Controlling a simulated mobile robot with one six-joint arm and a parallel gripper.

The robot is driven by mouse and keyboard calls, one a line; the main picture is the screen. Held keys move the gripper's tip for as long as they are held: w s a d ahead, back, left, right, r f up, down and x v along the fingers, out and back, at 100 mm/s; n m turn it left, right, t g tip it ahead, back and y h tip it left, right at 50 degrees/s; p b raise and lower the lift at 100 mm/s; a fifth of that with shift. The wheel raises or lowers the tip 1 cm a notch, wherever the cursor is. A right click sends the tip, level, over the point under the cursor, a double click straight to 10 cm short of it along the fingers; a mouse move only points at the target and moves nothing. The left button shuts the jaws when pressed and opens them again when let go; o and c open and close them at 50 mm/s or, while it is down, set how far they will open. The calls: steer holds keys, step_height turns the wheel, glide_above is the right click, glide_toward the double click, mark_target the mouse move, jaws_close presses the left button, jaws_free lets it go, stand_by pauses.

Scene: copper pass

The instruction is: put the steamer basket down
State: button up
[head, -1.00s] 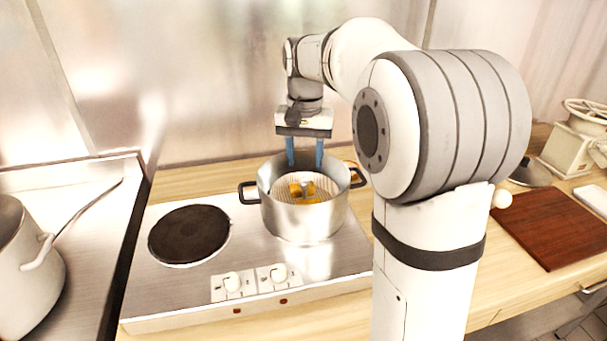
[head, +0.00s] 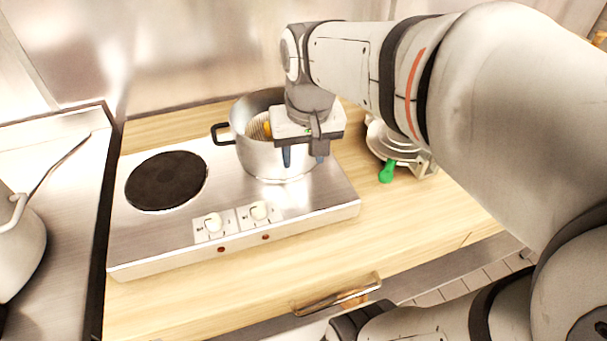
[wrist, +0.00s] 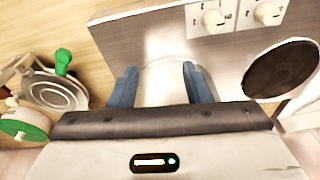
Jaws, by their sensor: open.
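The steamer basket (head: 254,128) is inside the steel pot (head: 258,160) on the right side of the cooktop. Its ribbed inner side and an orange piece of food show; my gripper hides the rest. My gripper (head: 304,160) is open and empty, with blue fingers pointing down by the pot's front right. In the wrist view my gripper (wrist: 160,82) has its fingers apart, with a pale metal surface between them. The basket is not visible in the wrist view.
The cooktop (head: 290,212) has a bare dark hotplate (head: 167,181) left of the pot and knobs in front. A round metal device with a green handle (head: 387,171) stands to the right. Another pot (head: 18,240) is at far left. The front counter strip is clear.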

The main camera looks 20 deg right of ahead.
steer(key=s+f+n, duration=0.1)
steer(key=s+f, duration=0.4)
steer(key=s, duration=0.1)
steer(key=shift+s+a+t, duration=0.15)
steer(key=shift+t, duration=0.15)
